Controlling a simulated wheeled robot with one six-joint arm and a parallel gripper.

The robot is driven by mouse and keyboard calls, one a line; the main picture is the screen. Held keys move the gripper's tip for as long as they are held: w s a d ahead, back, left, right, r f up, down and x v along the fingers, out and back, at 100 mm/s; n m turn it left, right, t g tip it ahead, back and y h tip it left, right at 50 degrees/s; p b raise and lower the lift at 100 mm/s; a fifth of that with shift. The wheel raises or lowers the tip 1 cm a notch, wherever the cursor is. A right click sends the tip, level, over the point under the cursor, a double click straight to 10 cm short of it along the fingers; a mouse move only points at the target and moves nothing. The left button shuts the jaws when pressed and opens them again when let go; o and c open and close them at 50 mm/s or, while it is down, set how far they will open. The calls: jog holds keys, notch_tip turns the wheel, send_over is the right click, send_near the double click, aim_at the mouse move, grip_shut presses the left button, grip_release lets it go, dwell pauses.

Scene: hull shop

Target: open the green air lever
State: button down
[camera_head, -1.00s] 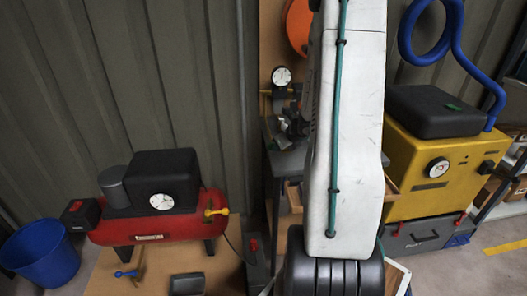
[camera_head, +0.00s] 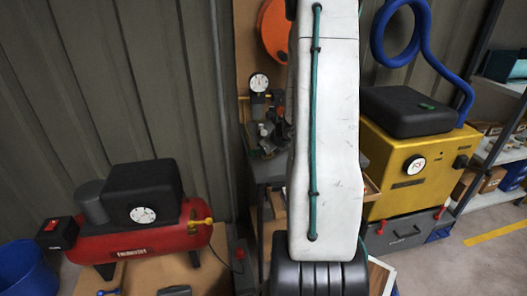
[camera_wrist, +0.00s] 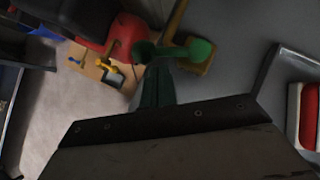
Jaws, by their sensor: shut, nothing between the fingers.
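The green air lever (camera_wrist: 199,50) shows in the wrist view near the top centre, with a round green knob at its right end and another green rounded part at its left. My gripper (camera_wrist: 155,75) is shut and empty, its dark fingers pointing up the picture. In the wrist view its tips overlap the lever's left part; I cannot tell whether they touch it. In the head view my white arm fills the middle, and I cannot make out the lever or the gripper there.
A red compressor (camera_head: 130,242) with a yellow lever stands at left, beside a blue bucket (camera_head: 25,268). A yellow machine (camera_head: 405,170) with a blue hose stands at right. A bench with a gauge (camera_head: 259,82) is behind my arm. Open floor shows at far right.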

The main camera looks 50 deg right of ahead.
jog(key=s, duration=0.2)
jog(key=s+r, duration=0.1)
jog(key=s, duration=0.1)
jog(key=shift+s+a+r, duration=0.1)
jog(key=shift+s+r, duration=0.05)
jog(key=shift+s, duration=0.05)
jog(key=v, duration=0.9)
jog(key=shift+a, duration=0.2)
jog(key=shift+w, duration=0.1)
